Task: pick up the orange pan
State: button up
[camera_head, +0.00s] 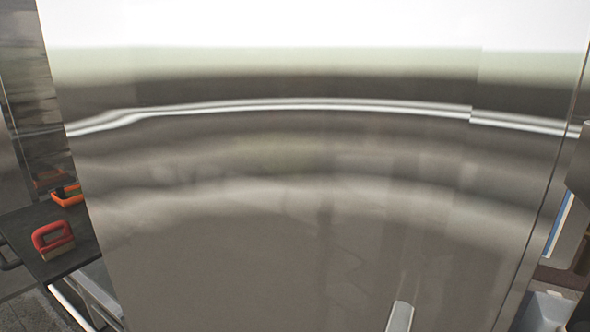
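A small orange object (68,196) lies on a dark tabletop (25,229) at the left edge of the camera_head view. It looks like an open loop or rim, partly cut off by the large metal panel. I cannot tell for certain that it is the orange pan. My gripper does not show in this view, so its place relative to the orange object is not visible.
A large shiny metal panel (310,225) fills most of the view close in front. A red-handled brush (52,240) sits on the dark tabletop near the orange object. A pale metal bar (400,317) shows at the bottom. Grey fixtures (545,308) stand at the lower right.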

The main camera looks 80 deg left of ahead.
aim_at(71, 195)
jog(key=z, duration=0.95)
jog(key=i, duration=0.85)
jog(key=u, duration=4.9)
jog(key=i, duration=0.5)
jog(key=u, duration=0.6)
jog(key=i, duration=1.3)
jog(key=u, duration=0.65)
jog(key=i, duration=1.9)
jog(key=z, duration=0.1)
